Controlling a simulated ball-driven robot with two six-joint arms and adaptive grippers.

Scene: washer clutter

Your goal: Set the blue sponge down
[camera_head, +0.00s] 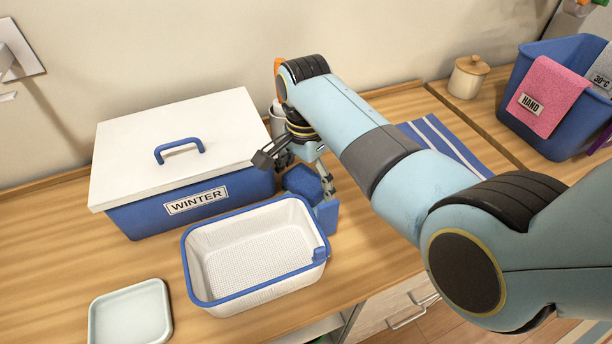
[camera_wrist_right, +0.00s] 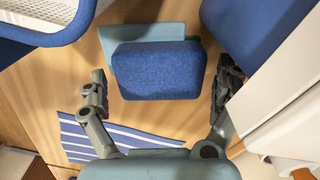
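The blue sponge (camera_head: 302,181) is between the basket and the white-lidded box, under my right gripper (camera_head: 296,170). In the right wrist view the sponge (camera_wrist_right: 160,72) lies between the two spread fingers of the gripper (camera_wrist_right: 160,80), with a narrow gap showing on each side. The gripper looks open around it. A flat lighter blue piece (camera_wrist_right: 125,60) shows beneath or behind the sponge; a blue piece also shows beside the basket in the head view (camera_head: 327,216). The sponge's underside is hidden. My left gripper is not in view.
A white basket with blue rim (camera_head: 250,296) stands in front; the box labelled WINTER (camera_head: 140,215) stands left. A pale tray (camera_head: 130,315) lies at front left. A striped cloth (camera_head: 440,135) lies right. A blue bin (camera_head: 530,135) and lidded jar (camera_head: 467,78) are at far right.

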